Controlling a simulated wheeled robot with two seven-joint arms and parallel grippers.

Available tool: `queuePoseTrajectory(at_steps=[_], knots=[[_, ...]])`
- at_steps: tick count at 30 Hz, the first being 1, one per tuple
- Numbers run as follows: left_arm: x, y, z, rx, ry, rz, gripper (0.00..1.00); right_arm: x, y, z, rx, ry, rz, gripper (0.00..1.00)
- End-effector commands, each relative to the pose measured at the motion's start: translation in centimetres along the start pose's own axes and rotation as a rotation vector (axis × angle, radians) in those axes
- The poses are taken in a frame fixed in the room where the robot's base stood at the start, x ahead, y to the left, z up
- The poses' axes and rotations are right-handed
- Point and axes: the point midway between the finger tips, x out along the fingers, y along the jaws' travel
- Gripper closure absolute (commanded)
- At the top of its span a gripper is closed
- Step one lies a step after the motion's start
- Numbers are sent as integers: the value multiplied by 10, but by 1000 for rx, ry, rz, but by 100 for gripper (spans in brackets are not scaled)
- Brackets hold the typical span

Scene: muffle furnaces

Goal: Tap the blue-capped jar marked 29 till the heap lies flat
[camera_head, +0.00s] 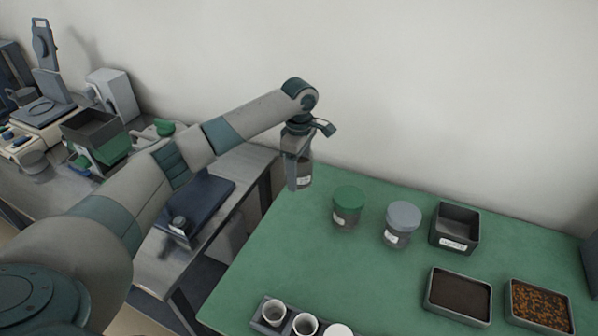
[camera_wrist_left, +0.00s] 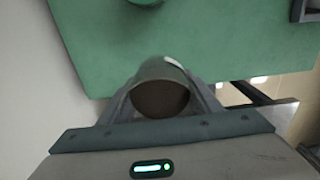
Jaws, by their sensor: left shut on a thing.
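My left gripper (camera_head: 297,152) points down and is shut on a clear jar (camera_head: 301,176) with a white label, held above the left back edge of the green mat. In the left wrist view the held jar (camera_wrist_left: 160,92) sits between the two fingers, with dark brown matter inside. I cannot read its label, and no blue cap shows on it. A jar with a grey-blue cap (camera_head: 403,216) stands upright on the mat, its label too small to read. A green-capped jar (camera_head: 349,203) stands left of it. My right gripper is not in view.
The green mat (camera_head: 290,250) has free room at its left and centre. An empty dark box (camera_head: 456,228), a tray of dark matter (camera_head: 458,296) and a tray of orange-brown grains (camera_head: 541,306) stand right. A rack with white cups (camera_head: 274,312) is at the front. A balance (camera_head: 181,226) stands left.

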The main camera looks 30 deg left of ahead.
Motion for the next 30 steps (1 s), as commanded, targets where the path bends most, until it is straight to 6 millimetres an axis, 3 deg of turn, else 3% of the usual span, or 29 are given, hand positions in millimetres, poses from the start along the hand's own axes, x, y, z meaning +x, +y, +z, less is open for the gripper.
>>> queuePoseTrajectory(at_steps=[30], knots=[[59,0,1,-1,-1,0,60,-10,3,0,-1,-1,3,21]])
